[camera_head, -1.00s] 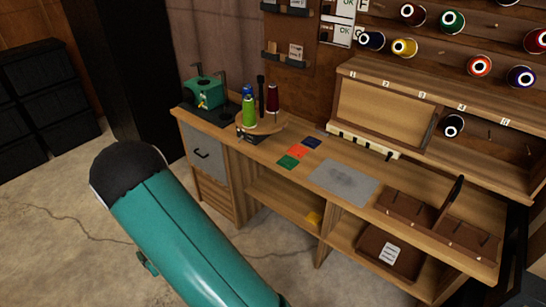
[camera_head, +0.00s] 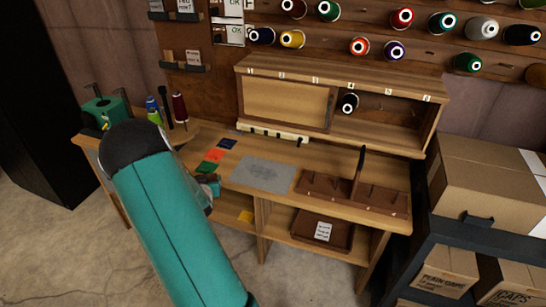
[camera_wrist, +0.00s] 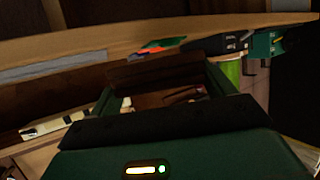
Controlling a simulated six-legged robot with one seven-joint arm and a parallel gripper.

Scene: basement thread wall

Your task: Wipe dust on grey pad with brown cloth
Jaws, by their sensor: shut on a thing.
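The grey pad (camera_head: 262,175) lies flat on the workbench top, with faint mottled marks on it that look like dust. My gripper (camera_head: 209,184) is at the bench's front edge, left of the pad and apart from it, partly hidden behind my arm. In the wrist view my gripper (camera_wrist: 160,88) is shut on a dark brown piece, the brown cloth (camera_wrist: 150,74), which spans between the fingers. A grey strip in the wrist view looks like the pad (camera_wrist: 55,72) seen at a low angle.
Green, red and blue squares (camera_head: 215,155) lie left of the pad. A brown divided tray (camera_head: 325,188) with an upright piece stands to its right. A cabinet (camera_head: 285,102) stands behind. Spools (camera_head: 179,108) and a teal machine (camera_head: 100,112) stand at the left. Boxes (camera_head: 490,185) stand right.

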